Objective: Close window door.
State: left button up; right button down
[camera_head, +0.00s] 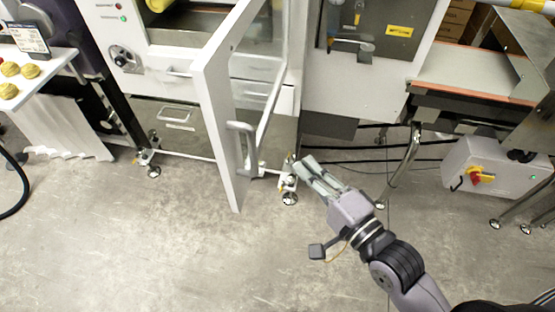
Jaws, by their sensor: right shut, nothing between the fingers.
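The window door (221,112) is a white frame with a clear pane and a grey handle (241,146). It stands open, swung out from the white machine cabinet (178,62) toward me. My right gripper (303,163) is shut and empty, low over the floor to the right of the door's outer edge, apart from the handle. Its fingers point up and left, near a caster at the cabinet's foot. My left gripper is not in view.
Left, a white table (40,70) holds several round pastries. Right, a conveyor belt (470,82) stands behind a grey control box (497,168) with a red switch. Cables and casters lie along the machine's base. The concrete floor in front is clear.

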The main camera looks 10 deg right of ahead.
jog(key=a, duration=0.2)
jog(key=w+a+p, duration=0.2)
jog(key=a, duration=0.1)
jog(key=shift+a, duration=0.3)
jog(key=shift+w, duration=0.1)
